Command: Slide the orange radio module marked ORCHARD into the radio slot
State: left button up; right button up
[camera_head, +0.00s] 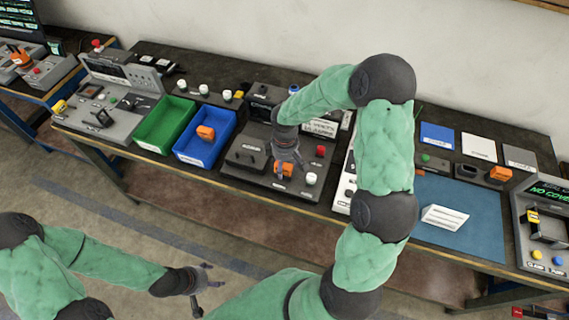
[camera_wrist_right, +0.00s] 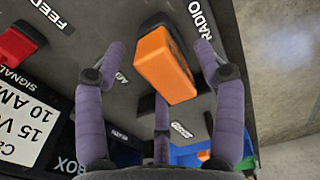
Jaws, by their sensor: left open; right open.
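An orange block (camera_head: 284,169), likely the radio module, stands up from the dark panel under my right gripper (camera_head: 288,160). In the right wrist view the orange block (camera_wrist_right: 165,65) sits beside the printed RADIO label (camera_wrist_right: 203,25). My right gripper's fingers are spread around it, with gaps on both sides. Its base is partly hidden, so I cannot tell how deep it sits, and no ORCHARD marking is readable. Another orange block (camera_head: 205,132) lies in the blue bin, and one (camera_head: 500,173) is at the right. My left gripper (camera_head: 205,283) is open and empty, off the table's front.
The blue bin (camera_head: 232,124) and green bin (camera_head: 190,122) stand left of the dark panel (camera_head: 240,176). A red button (camera_head: 320,151) and white knob (camera_head: 311,178) are close to the right gripper. A blue mat (camera_head: 480,222) with a white card (camera_head: 445,217) lies to the right.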

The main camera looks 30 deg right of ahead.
aim_at(285, 163)
notch_tip(285, 163, up, 12)
dwell(0.6)
dwell(0.6)
